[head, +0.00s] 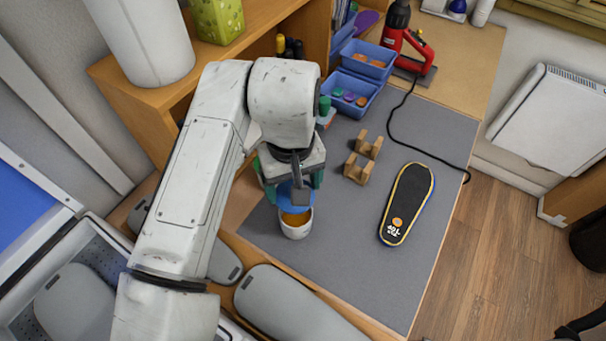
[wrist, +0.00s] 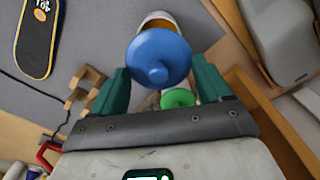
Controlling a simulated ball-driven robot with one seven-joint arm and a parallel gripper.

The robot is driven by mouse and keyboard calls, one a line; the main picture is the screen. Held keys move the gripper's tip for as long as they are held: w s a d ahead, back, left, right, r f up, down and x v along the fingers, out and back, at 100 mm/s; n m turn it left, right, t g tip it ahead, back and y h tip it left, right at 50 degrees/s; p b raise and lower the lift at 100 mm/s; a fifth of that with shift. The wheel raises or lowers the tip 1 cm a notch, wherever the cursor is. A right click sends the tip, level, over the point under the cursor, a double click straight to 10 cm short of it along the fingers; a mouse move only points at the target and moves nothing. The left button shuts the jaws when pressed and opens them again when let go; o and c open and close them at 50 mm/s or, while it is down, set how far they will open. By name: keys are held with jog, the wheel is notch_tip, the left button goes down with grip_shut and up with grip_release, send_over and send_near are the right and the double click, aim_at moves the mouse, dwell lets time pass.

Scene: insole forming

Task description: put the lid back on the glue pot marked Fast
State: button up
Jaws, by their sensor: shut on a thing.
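My gripper (head: 294,187) is shut on a round blue lid (head: 291,199), with its teal fingers on either side. In the wrist view the lid (wrist: 158,58) shows its round knob toward the camera. A white pot (head: 297,229) with orange-brown contents stands open on the grey mat, just below and in front of the lid. The lid hangs over its back part in the head view and looks apart from it. The pot's rim (wrist: 158,21) shows partly behind the lid in the wrist view. No "Fast" marking can be read.
A green round thing (wrist: 178,97) shows between my fingers, partly hidden. Wooden cradles (head: 358,168), a dark insole (head: 407,204), blue bins (head: 351,94) and a red tool (head: 393,40) with a black cord lie to the right and back. Mat (head: 345,240) right of the pot is clear.

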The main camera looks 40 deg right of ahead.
jog(key=shift+f+b, duration=2.1)
jog(key=shift+f, duration=0.1)
jog(key=shift+f+b, duration=0.45)
jog(key=shift+f, duration=0.55)
jog(key=shift+r+p, duration=0.1)
jog(key=shift+p, duration=0.3)
jog(key=shift+f, duration=0.2)
dwell(0.5)
jog(key=o, duration=1)
jog(key=shift+c, duration=0.2)
jog(key=shift+r+p, duration=0.15)
jog(key=shift+p, duration=0.2)
jog(key=shift+r+p, duration=3.05)
jog(key=shift+r, duration=0.35)
